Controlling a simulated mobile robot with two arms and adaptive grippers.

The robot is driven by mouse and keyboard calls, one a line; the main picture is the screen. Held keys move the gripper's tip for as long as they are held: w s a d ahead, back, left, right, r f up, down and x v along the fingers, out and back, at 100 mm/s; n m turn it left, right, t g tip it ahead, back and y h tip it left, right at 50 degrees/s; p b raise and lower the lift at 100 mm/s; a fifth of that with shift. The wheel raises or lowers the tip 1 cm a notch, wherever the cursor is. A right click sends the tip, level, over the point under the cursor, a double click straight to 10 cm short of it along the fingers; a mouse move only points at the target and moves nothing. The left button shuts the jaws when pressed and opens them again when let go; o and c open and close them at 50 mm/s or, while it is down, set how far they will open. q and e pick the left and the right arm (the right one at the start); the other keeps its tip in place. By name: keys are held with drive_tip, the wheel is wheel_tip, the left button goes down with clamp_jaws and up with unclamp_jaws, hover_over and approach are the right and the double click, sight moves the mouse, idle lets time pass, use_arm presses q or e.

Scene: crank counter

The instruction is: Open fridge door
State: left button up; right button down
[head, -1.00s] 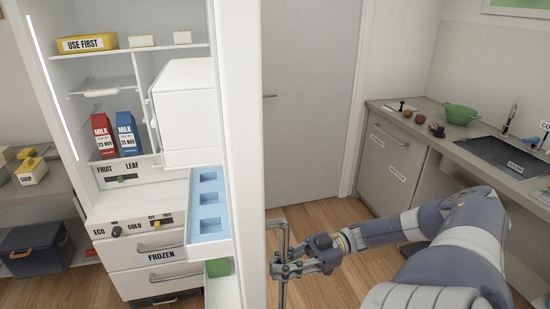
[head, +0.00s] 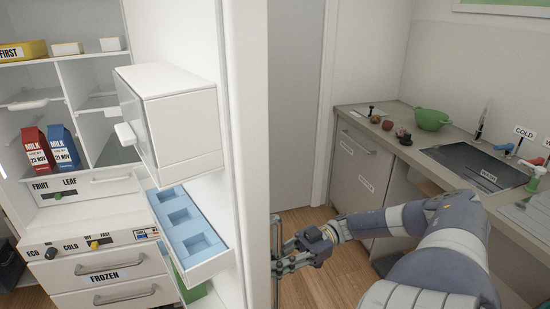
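The fridge door (head: 245,140) stands open, its edge toward me. Its inner side carries a white box (head: 180,120) and a blue tray (head: 190,228). The fridge interior shows on the left, with a red milk carton (head: 37,150) and a blue milk carton (head: 64,147) on a shelf. A vertical metal door handle (head: 275,235) is on the outer side of the door. My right gripper (head: 281,258) is at this handle, its fingers around it and apparently closed on it. My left gripper is not in view.
Below the fridge shelves is a drawer marked FROZEN (head: 108,277). On the right stands a counter (head: 400,142) with a green colander (head: 431,118) and a sink (head: 480,167). Wooden floor (head: 345,275) shows between the door and the counter.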

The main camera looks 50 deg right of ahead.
drive_tip(key=shift+s+d+f, duration=0.15)
drive_tip(key=shift+d, duration=0.15)
drive_tip(key=c, duration=1.5)
unclamp_jaws()
drive_tip(key=shift+s, duration=0.1)
drive_tip(key=v, duration=1.2)
